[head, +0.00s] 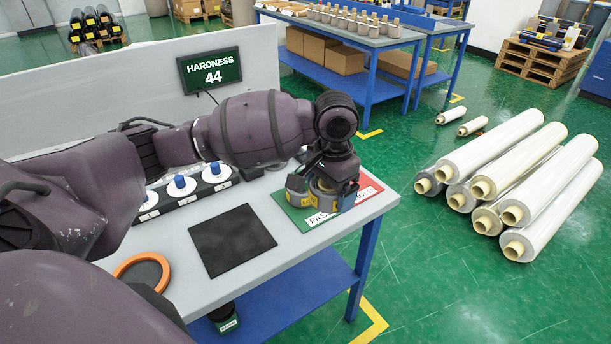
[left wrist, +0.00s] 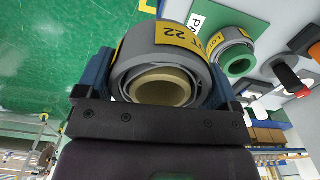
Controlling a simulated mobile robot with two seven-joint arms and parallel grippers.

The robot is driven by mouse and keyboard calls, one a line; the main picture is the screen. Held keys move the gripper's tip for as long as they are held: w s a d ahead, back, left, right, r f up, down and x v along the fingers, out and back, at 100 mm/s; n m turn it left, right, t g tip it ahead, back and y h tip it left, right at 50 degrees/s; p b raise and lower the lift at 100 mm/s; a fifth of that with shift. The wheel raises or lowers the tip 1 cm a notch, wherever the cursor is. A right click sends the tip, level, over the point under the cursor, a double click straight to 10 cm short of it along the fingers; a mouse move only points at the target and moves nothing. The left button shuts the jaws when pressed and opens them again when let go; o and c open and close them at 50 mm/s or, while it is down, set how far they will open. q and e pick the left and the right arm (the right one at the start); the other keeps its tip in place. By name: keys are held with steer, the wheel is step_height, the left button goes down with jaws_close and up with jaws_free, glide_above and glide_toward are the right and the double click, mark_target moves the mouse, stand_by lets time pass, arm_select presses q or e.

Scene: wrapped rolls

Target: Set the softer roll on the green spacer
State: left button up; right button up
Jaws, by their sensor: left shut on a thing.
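My left gripper (head: 326,178) is shut on a grey roll (head: 324,201) over the pass board. In the left wrist view the held roll (left wrist: 140,52) has a tan core and a yellow label ending in 22. A second grey roll (head: 297,196) with a yellow label stands close beside it on the board's green half. I cannot tell whether the held roll touches the board. My right gripper is not in view.
The board's red part (head: 367,188) lies at the table's right edge. A hardness display (head: 210,71) reads 44. A black mat (head: 231,240), an orange-rimmed disc (head: 143,262) and blue-knobbed white dials (head: 181,186) share the table. Large wrapped rolls (head: 505,205) lie on the floor.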

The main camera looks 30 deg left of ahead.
arm_select(q)
steer(key=w+a+r+m, duration=0.2)
steer(key=shift+w+a+m, duration=0.2)
steer(key=shift+w+m, duration=0.1)
steer(key=shift+w, duration=0.05)
steer(key=w+a+r+m+b, duration=0.2)
steer(key=w+a+r+m, duration=0.5)
steer(key=a+r+m, duration=0.5)
step_height(320, 180, down, 20)
steer(key=b, duration=0.2)
steer(key=shift+s+d+m, duration=0.15)
steer(key=shift+d+m, duration=0.25)
steer(key=shift+d, duration=0.05)
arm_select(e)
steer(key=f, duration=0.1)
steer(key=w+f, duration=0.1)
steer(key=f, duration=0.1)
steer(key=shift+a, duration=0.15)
arm_select(q)
steer(key=shift+f, duration=0.15)
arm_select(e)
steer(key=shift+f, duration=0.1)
